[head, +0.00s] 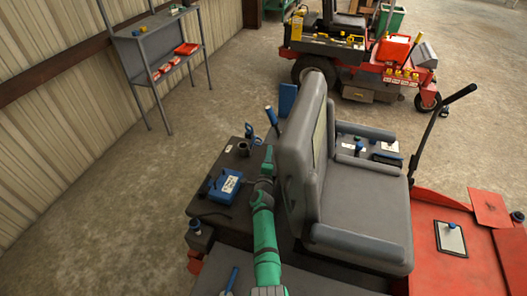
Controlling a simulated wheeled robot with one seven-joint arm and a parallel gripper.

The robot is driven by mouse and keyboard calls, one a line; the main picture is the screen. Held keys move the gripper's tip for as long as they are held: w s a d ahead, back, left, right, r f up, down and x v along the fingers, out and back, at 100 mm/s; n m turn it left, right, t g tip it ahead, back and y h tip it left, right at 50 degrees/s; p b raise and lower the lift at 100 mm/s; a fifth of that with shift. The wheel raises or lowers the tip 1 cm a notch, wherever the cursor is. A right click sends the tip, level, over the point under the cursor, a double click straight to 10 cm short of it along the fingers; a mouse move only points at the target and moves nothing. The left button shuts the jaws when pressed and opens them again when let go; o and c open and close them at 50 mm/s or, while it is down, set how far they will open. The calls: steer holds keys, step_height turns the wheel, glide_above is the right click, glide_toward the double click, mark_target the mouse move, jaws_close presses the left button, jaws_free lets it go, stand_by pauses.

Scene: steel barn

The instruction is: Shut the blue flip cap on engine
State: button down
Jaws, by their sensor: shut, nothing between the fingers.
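The dark engine (208,207) sits behind the grey seat of the red mower, left of the seat back. On its deck lies a blue piece with a white label (222,188). A blue flat panel (288,98) stands upright at the far end, partly hidden by the seat back. I cannot tell which of these is the flip cap. My green arm reaches forward between the engine and the seat. My gripper (268,154) is at its far end, shut and empty, right of the labelled blue piece and apart from it. Its fingertips are small and hard to make out.
The seat back (305,150) rises close on my arm's right. A blue-handled lever (271,118) and a blue clamp-like part (250,135) stand near my gripper. A black post with a blue top (198,230) is at near left. Concrete floor is clear to the left.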

steer(key=shift+w+a+r, duration=0.1)
steer(key=shift+w+a, duration=0.15)
steer(key=shift+a, duration=0.4)
steer(key=shift+w+a, duration=0.2)
steer(key=shift+a, duration=0.4)
